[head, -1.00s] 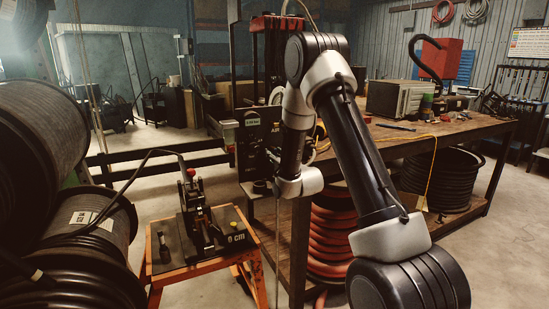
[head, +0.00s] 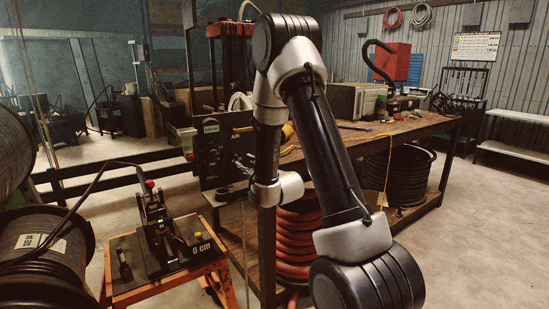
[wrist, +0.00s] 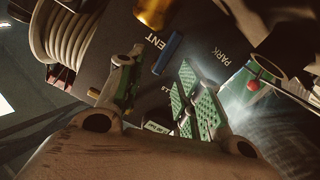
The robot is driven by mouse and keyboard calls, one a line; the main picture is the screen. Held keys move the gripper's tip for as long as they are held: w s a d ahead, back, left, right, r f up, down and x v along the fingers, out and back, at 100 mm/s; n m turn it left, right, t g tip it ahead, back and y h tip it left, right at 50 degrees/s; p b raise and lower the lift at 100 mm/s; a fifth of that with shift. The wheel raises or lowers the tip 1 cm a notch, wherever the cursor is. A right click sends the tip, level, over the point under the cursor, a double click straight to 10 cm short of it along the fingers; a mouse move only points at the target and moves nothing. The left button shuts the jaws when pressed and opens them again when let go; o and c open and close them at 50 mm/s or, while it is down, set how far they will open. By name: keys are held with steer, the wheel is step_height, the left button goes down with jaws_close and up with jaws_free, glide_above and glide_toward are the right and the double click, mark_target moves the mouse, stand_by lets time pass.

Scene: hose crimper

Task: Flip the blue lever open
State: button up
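The blue lever (wrist: 167,53) is a short blue bar on a dark panel (wrist: 105,35) in the wrist view, between the lettering "ENT" and "PARK". My gripper (wrist: 158,88) has two fingers with green ribbed pads, spread apart with nothing seen between them. The lever shows beyond the gap between the fingers, nearer the left one; I cannot tell the distance or any contact. In the head view the black panel (head: 210,150) stands at the bench's left end, with my wrist just right of it. The lever cannot be made out there, and the fingers are not clear.
A red ball knob (wrist: 253,86) is at right. An orange stand (head: 130,292) with a black tool stands left of the bench (head: 440,135). Hose reels (head: 45,255) fill the far left.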

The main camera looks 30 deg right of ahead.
steer(key=s+r+m+g, duration=0.1)
steer(key=s+r+g, duration=0.2)
steer(key=s, duration=0.4)
steer(key=s+r+m+g+h, duration=0.1)
steer(key=s+r+g, duration=0.2)
steer(key=s, duration=0.3)
steer(key=s+r+m+g, duration=0.1)
steer(key=s+r+g, duration=0.1)
steer(key=s+r, duration=0.2)
steer(key=shift+s+a+g, duration=0.4)
steer(key=shift+s+a, duration=0.05)
steer(key=shift+s, duration=1.4)
